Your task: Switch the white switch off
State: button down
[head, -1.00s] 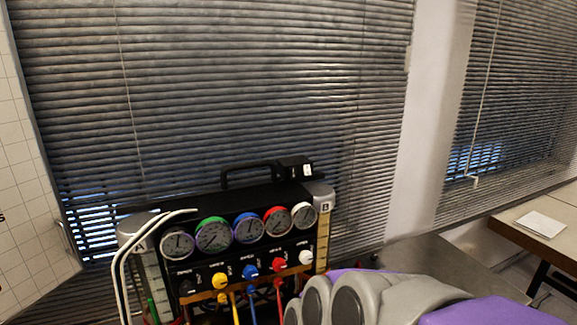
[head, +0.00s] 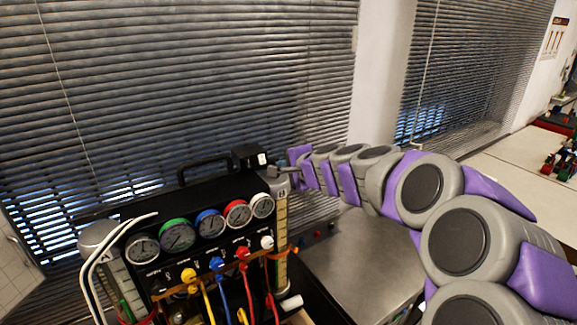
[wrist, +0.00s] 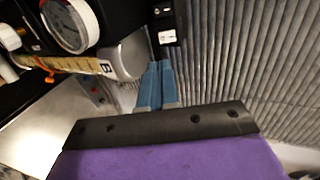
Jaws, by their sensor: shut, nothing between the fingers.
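The white switch (head: 267,242) is the rightmost knob in the row on the front of the black gauge rig (head: 115,224), below the white-rimmed gauge (head: 262,205). My gripper (head: 284,168) is at the rig's upper right corner, above and right of the white switch and apart from it. In the wrist view its blue fingers (wrist: 155,86) are together with nothing between them, beside the grey corner post (wrist: 126,58). The white-rimmed gauge also shows in the wrist view (wrist: 70,25). The switch cannot be made out surely there.
Red (head: 242,253), blue (head: 217,264) and yellow (head: 188,275) knobs sit left of the white one, with coloured hoses below. A black box with a white label (head: 250,157) stands on the rig near my gripper. Window blinds (head: 200,80) are behind. A grey surface (head: 365,260) lies right.

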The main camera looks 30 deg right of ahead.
send_near(262, 159)
jog(key=w+f, duration=0.2)
jog(key=w+d+f, duration=0.1)
jog(key=w, duration=0.1)
jog(key=shift+w+d+f, duration=0.15)
jog(key=shift+w+f, duration=0.05)
jog(key=shift+f, duration=0.2)
jog(key=shift+w+f, duration=0.2)
jog(key=shift+w, duration=0.35)
jog(key=shift+w+a, duration=0.15)
jog(key=shift+a, duration=0.3)
jog(key=shift+d, duration=0.15)
jog(key=shift+w+d+f+b, duration=0.1)
jog(key=shift+f+b, duration=0.15)
jog(key=shift+b, duration=0.75)
jog(key=t+b, duration=0.1)
jog(key=b, duration=0.3)
jog(key=shift+f, duration=0.25)
jog(key=shift+f+t+b, duration=0.1)
jog(key=shift+t+b, duration=0.7)
jog(key=shift+b, duration=2.1)
